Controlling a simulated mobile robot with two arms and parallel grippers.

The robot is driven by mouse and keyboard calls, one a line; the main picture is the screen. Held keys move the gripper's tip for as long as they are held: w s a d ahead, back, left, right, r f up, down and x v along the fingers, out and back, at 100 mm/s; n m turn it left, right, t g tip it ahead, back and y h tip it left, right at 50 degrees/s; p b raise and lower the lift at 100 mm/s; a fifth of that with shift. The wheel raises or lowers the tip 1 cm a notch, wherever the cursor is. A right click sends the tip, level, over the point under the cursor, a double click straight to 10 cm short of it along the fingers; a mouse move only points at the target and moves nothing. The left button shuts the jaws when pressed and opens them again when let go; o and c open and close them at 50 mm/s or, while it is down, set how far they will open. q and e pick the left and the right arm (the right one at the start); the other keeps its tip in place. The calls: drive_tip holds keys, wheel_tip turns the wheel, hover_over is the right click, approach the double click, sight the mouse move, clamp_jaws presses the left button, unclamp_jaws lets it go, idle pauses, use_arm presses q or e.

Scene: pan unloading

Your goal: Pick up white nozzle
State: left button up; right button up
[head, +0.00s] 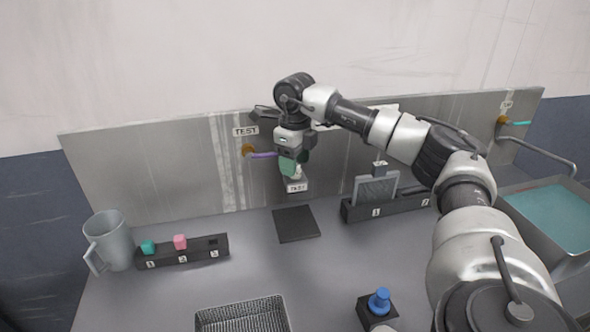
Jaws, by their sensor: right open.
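I cannot clearly pick out a white nozzle in the head view. A dark rack (190,256) with numbered slots stands at the left. It holds a teal piece (148,247) and a pink piece (180,241); its third slot looks dark, with no white piece visible. My right gripper (292,174) is open and points down near the metal back panel, above and behind the dark square mat. A pale block labelled TEST (297,188) shows just below its fingers, and I cannot tell whether they touch it. My left gripper is not in view.
A grey jug (108,240) stands at the left. A wire basket (243,316) and a blue knob (379,301) on a black box are in front. A dark mat (296,224) lies mid-counter. A rack (388,206) holds a grey plate. A sink (572,262) is at right.

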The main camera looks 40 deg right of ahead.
drive_tip(key=shift+f, duration=0.85)
drive_tip(key=shift+c, duration=0.5)
clamp_jaws()
drive_tip(key=shift+r, duration=0.1)
